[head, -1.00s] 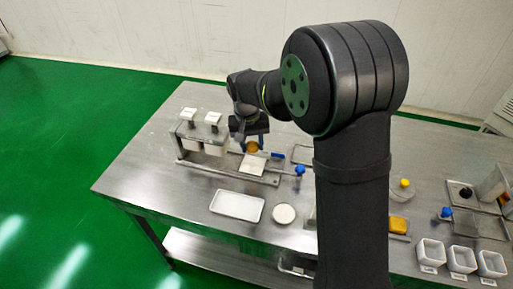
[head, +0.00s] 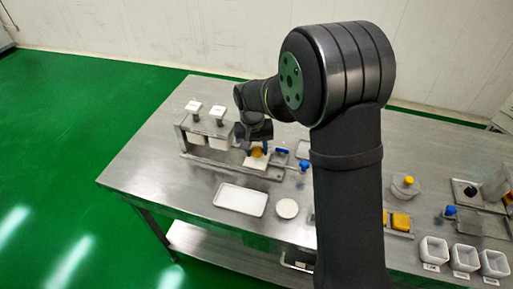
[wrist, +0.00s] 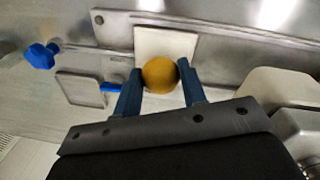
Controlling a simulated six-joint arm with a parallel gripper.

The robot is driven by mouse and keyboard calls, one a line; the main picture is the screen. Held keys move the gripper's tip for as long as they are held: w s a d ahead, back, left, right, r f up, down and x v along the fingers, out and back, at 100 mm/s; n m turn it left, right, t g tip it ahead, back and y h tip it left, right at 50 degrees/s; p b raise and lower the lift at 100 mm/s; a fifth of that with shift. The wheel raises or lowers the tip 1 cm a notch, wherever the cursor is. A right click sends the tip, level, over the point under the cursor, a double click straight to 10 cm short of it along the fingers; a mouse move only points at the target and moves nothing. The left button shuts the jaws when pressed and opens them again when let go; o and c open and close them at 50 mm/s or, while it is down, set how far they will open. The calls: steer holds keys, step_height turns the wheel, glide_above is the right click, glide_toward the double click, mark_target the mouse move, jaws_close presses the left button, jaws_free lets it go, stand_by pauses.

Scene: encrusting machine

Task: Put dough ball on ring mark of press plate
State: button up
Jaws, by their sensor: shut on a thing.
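The dough ball (wrist: 160,74) is a yellow-brown sphere between the two blue fingers of my gripper (wrist: 160,70), which is shut on it. In the head view the ball (head: 258,152) sits over or just at the white press plate (head: 252,163). In the wrist view the white square plate (wrist: 165,42) shows behind and above the ball. No ring mark can be made out; the ball and fingers cover part of the plate. I cannot tell whether the ball touches the plate.
The press with white blocks (head: 219,143) stands close to the left of my gripper. A blue knob (head: 304,166) is at the right end of its base. A white tray (head: 241,199) and a round pale disc (head: 287,208) lie in front. Small white bins (head: 465,258) stand far right.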

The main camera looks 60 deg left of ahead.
steer(key=shift+f, duration=0.85)
stand_by(0.8)
steer(key=o, duration=1)
steer(key=shift+o, duration=0.6)
steer(key=o, duration=0.3)
steer(key=shift+r, duration=0.1)
step_height(320, 180, up, 8)
steer(key=shift+f, duration=0.2)
